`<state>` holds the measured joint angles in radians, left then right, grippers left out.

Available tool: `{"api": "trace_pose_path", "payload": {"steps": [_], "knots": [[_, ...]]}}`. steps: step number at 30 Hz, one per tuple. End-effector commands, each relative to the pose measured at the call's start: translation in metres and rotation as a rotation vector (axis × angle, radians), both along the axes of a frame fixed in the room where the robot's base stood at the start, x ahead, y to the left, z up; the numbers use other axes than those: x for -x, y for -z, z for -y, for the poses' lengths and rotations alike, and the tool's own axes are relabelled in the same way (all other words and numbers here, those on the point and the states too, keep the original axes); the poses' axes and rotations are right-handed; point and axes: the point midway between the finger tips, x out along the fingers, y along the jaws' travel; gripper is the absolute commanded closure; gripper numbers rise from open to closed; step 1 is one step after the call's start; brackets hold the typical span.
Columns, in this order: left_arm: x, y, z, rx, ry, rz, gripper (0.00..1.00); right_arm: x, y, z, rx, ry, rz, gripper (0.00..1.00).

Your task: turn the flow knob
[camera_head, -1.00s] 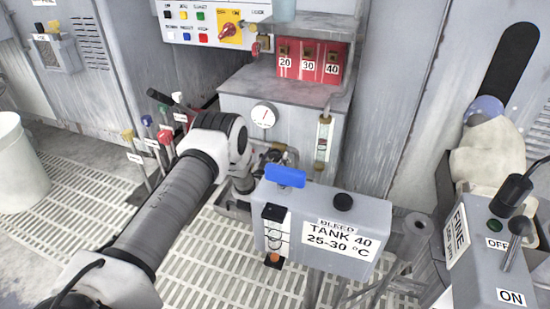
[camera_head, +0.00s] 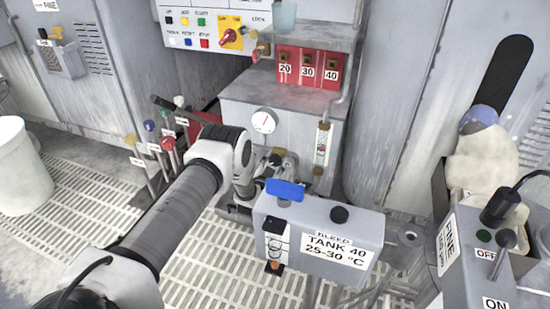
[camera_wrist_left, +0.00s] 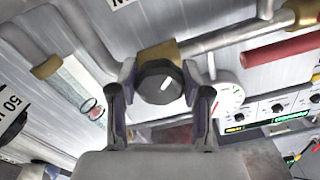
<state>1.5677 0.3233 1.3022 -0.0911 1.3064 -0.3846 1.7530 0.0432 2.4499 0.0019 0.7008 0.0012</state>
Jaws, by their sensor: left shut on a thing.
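The flow knob (camera_wrist_left: 160,82) is a round dark knob with a white pointer mark, on a brass fitting (camera_wrist_left: 158,52) in the left wrist view. The pointer tilts up and to the right. My left gripper (camera_wrist_left: 160,92) has its two fingers on either side of the knob and is shut on it. In the head view my left gripper (camera_head: 268,168) is at the pipework below the pressure gauge, partly hidden behind its own arm and the grey tank. The flow tube (camera_head: 322,145) stands to its right; it also shows in the left wrist view (camera_wrist_left: 78,85). My right gripper does not show.
The grey tank labelled TANK 40 (camera_head: 370,232), with a blue handle (camera_head: 285,190), stands close in front of my left gripper. Coloured levers (camera_head: 167,144) stand to the left. A switch box (camera_head: 470,262) is at the right. Grating (camera_head: 200,265) covers the floor.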

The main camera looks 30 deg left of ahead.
Motion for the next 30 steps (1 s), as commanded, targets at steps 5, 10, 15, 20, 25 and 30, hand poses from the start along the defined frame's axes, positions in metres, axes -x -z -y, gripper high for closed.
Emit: {"api": "trace_pose_path", "payload": {"steps": [5, 10, 15, 20, 25, 30], "knots": [[0.0, -0.002, 0.0, -0.107, 0.0, -0.026, 0.87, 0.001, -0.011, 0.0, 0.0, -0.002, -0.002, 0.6], [0.0, -0.001, 0.0, -0.176, 0.0, -0.042, 0.87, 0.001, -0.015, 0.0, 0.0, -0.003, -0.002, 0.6], [0.0, -0.001, 0.0, -0.209, -0.001, -0.05, 0.87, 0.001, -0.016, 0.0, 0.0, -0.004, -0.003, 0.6], [0.0, 0.0, 0.0, -0.217, -0.001, -0.052, 0.87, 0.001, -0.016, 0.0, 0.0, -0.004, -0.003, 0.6], [0.0, 0.0, 0.0, -0.216, -0.001, -0.051, 0.87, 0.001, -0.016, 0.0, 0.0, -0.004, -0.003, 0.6], [0.0, 0.0, -0.001, -0.216, 0.0, -0.052, 0.26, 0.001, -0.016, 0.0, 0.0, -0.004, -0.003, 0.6]]}}
